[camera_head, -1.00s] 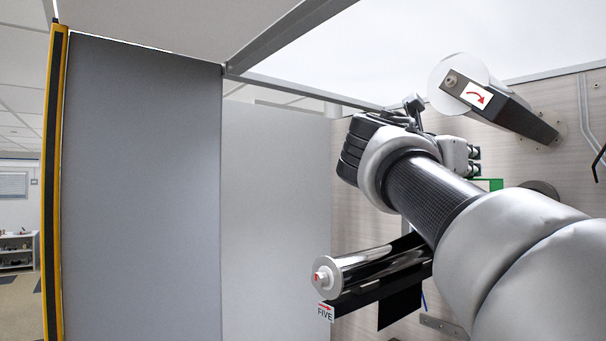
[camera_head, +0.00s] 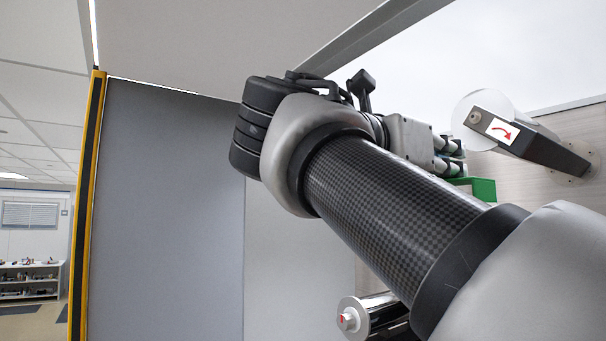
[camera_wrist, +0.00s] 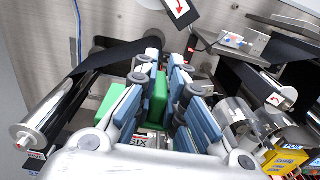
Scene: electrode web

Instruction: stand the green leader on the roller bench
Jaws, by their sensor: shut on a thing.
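The green leader (camera_wrist: 158,102) is held between the blue-padded fingers of my gripper (camera_wrist: 165,92) in the wrist view. In the head view a bent green part of the leader (camera_head: 482,188) shows beyond my gripper (camera_head: 450,157), whose fingers are partly hidden by my arm. The gripper is shut on the leader, off the wall. I cannot pick out the roller bench with certainty in either view.
A silver roller (camera_wrist: 40,135) with dark web lies left in the wrist view; clear rollers (camera_wrist: 238,115) and a yellow block (camera_wrist: 284,160) lie right. A pale roller (camera_head: 482,112) with a red-arrow arm juts from the wall. A grey panel (camera_head: 165,210) stands left.

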